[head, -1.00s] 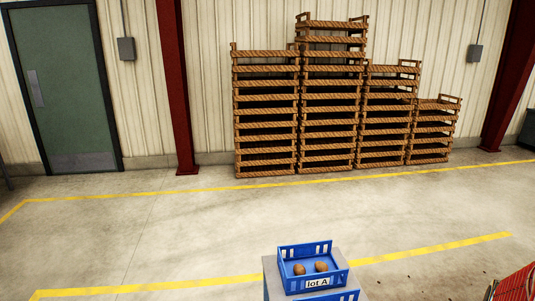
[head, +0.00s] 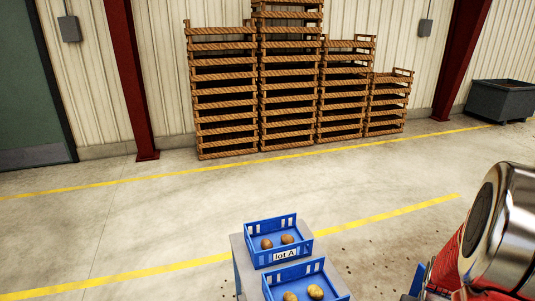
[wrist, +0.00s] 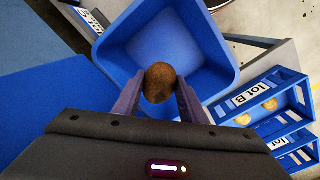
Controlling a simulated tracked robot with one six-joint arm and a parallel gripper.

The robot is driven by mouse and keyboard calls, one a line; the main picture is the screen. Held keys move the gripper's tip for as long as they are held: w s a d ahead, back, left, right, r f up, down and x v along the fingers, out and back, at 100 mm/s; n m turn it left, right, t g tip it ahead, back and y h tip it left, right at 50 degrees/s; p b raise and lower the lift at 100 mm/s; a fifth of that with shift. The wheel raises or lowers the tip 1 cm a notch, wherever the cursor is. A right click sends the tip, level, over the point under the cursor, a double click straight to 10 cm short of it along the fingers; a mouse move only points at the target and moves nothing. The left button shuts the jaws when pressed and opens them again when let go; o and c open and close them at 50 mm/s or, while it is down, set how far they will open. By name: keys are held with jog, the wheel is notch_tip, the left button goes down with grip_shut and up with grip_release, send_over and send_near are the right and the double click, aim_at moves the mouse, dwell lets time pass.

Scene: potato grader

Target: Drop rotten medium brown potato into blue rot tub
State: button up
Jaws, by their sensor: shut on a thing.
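In the wrist view a brown potato (wrist: 159,82) is held between the two fingers of my gripper (wrist: 158,95). The potato looks dark and mottled. Behind and below it is an empty-looking blue tub (wrist: 222,92) with sloping walls. The potato appears over the tub's near part, apart from its floor; its exact height I cannot tell. My gripper and the potato are not in the head view. The tub does not clearly show there either.
A blue crate marked lot A (head: 284,256) holds two potatoes, with another blue crate (head: 305,277) in front of it. A crate marked lot B (wrist: 258,99) lies right of the tub. Wooden crate stacks (head: 290,90) and a dark bin (head: 501,100) stand by the wall.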

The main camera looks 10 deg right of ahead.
jog(key=o, duration=1.2)
notch_tip(320, 180, up, 14)
jog(key=shift+w+a+f, duration=0.15)
dwell(0.5)
